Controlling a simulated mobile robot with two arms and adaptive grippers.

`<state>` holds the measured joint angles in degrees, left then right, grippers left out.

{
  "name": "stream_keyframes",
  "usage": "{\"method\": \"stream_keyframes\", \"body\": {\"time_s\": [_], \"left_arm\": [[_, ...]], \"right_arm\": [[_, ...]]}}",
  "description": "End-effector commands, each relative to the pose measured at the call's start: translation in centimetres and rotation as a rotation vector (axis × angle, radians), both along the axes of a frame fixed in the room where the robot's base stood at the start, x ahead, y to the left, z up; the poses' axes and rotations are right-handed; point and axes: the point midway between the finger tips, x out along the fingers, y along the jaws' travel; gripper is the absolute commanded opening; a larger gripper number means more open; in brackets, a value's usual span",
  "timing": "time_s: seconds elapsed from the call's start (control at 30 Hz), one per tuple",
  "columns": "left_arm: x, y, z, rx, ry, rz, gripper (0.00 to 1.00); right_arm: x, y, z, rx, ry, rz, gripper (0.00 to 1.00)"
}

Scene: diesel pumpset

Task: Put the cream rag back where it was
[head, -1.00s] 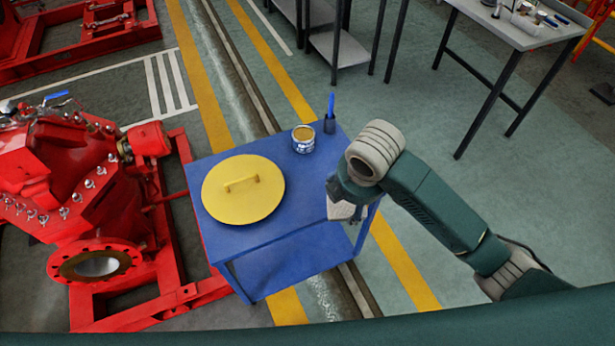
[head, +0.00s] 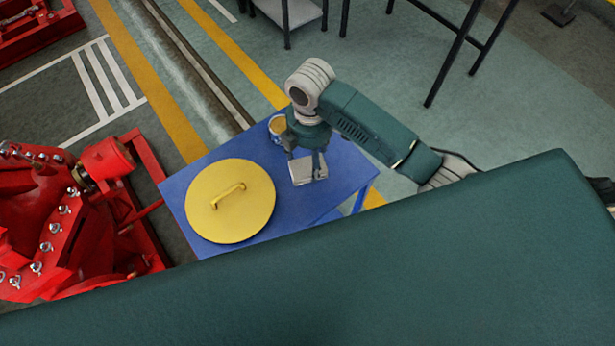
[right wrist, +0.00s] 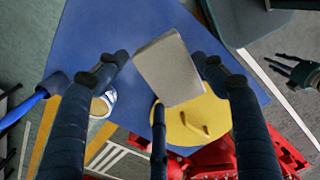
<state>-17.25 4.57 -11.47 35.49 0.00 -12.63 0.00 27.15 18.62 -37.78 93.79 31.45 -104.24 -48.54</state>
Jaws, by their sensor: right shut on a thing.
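The cream rag (head: 302,170), a pale folded square, is at my right gripper (head: 307,160) over the right part of the blue table top (head: 345,175). In the right wrist view the rag (right wrist: 168,68) shows between the dark fingers of my right gripper (right wrist: 165,80), which is shut on it. I cannot tell whether the rag touches the table. My left gripper (right wrist: 297,72) shows small at the right edge of the right wrist view, its fingers apart and empty, away from the table.
A yellow round lid (head: 230,203) with a handle lies on the table, left of the rag. A tin (head: 278,129) stands behind, partly hidden by my right arm. A blue-handled brush (right wrist: 28,108) in a dark holder shows in the right wrist view. Red machinery (head: 60,225) stands left.

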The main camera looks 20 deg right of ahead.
Motion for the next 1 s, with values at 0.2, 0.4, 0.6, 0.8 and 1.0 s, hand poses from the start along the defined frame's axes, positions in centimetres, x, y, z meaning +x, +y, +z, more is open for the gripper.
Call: {"method": "stream_keyframes", "body": {"time_s": [0.2, 0.4, 0.6, 0.8, 1.0], "left_arm": [[0.2, 0.0, 0.8, 0.0, -0.002, 0.0, 0.4], [0.2, 0.0, 1.0, -0.001, -0.003, 0.0, 0.4], [0.2, 0.0, 1.1, 0.0, -0.002, 0.0, 0.4], [0.2, 0.0, 1.1, 0.0, -0.002, 0.0, 0.4], [0.2, 0.0, 1.1, -0.001, -0.003, 0.0, 0.4]], "right_arm": [[-0.1, 0.1, -5.7, 0.0, 0.003, 0.0, 0.48], [0.1, 0.1, -8.7, 0.0, -0.002, 0.0, 0.48], [0.0, 0.0, -10.8, -0.001, 0.0, 0.0, 0.48], [0.1, 0.1, -12.8, 0.0, -0.003, 0.001, 0.48], [0.1, 0.0, -12.9, 0.0, -0.003, 0.001, 0.48]]}}
